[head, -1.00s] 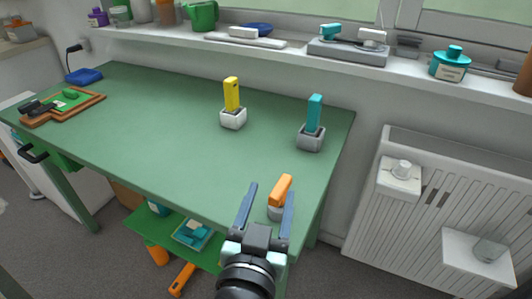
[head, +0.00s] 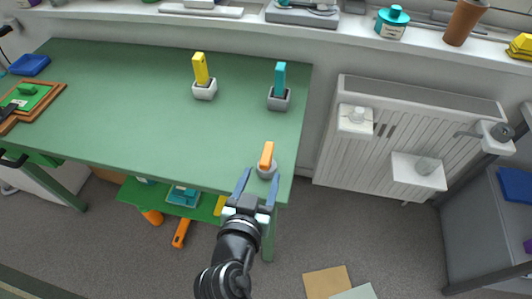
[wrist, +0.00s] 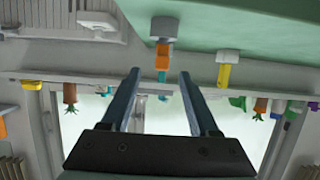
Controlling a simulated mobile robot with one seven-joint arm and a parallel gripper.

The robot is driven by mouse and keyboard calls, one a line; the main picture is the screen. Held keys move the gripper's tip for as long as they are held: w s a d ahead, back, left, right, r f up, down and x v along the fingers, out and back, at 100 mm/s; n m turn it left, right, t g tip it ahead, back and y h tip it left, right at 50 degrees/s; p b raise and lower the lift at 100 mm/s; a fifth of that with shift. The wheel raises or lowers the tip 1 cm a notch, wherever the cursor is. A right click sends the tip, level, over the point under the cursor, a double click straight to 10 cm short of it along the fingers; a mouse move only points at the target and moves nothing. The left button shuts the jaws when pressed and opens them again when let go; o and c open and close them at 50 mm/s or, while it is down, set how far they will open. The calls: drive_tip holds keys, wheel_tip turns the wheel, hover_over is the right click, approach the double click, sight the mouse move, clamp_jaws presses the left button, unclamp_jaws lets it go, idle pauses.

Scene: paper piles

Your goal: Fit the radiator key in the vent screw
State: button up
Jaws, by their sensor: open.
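Three upright handles stand in small blocks on the green table (head: 150,120): orange (head: 267,155), teal (head: 280,75) and yellow (head: 201,69). I cannot tell which is the radiator key. My gripper (head: 257,180) is open and empty, just in front of the orange handle near the table's right front corner. In the wrist view, the orange handle (wrist: 162,62) shows beyond the open fingers. On the radiator (head: 340,170) are three pale mounts with knobs: a white knob (head: 357,115), a grey knob (head: 427,165) and a darker knob (head: 503,132). Which one is the vent screw is unclear.
A windowsill with a teal jar (head: 392,24) and a brown cup (head: 464,22) runs along the back. A wooden tray (head: 48,102) lies at the table's left. A grey cabinet (head: 480,225) stands at the right. The floor before the radiator is mostly clear.

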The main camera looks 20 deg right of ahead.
sight(264, 162)
drive_tip(key=x, duration=0.3)
drive_tip(key=shift+r+x, duration=0.15)
drive_tip(key=shift+x, duration=1.2)
drive_tip(key=shift+r+x, duration=0.2)
drive_tip(key=shift+x, duration=1.1)
drive_tip(key=shift+w, duration=0.15)
drive_tip(key=shift+c, duration=0.3)
clamp_jaws()
